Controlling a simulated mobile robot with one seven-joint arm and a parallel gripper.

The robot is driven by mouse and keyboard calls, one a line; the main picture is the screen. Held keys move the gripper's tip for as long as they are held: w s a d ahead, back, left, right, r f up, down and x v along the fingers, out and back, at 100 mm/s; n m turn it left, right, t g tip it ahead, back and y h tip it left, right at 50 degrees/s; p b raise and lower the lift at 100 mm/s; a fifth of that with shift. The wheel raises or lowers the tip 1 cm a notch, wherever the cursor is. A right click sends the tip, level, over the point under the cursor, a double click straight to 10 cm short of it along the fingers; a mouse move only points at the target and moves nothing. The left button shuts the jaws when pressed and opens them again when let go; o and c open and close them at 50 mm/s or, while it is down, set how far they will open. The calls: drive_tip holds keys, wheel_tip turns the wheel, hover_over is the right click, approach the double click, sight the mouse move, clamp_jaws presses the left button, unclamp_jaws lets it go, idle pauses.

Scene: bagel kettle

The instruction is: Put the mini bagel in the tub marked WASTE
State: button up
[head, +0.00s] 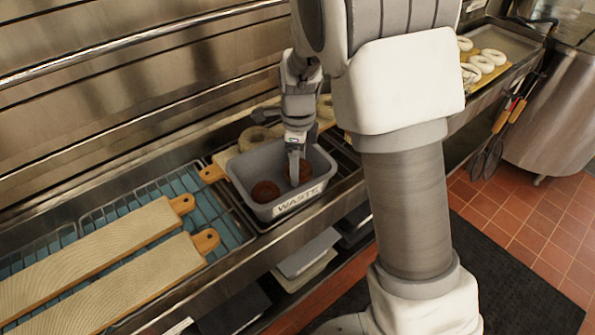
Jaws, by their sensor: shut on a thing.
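The grey tub marked WASTE (297,199) stands on the counter in the middle of the head view, its label facing me. My gripper (294,178) points down inside the tub, its fingers shut on a dark brown round piece (305,172), which I take to be the mini bagel. The fingers hide part of it, and I cannot tell whether it touches the tub's floor. Another dark brown round piece (265,191) lies in the tub, left of my fingers.
Two long boards with wooden handles (148,265) lie on a blue-lined rack at left. More pale rings (482,62) lie on a board at the far right. Skimmers (497,138) hang at the counter's right edge.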

drive_tip(key=shift+f, duration=1.2)
drive_tip(key=shift+f, duration=0.2)
drive_tip(key=o, duration=1.1)
drive_tip(key=shift+r, duration=0.1)
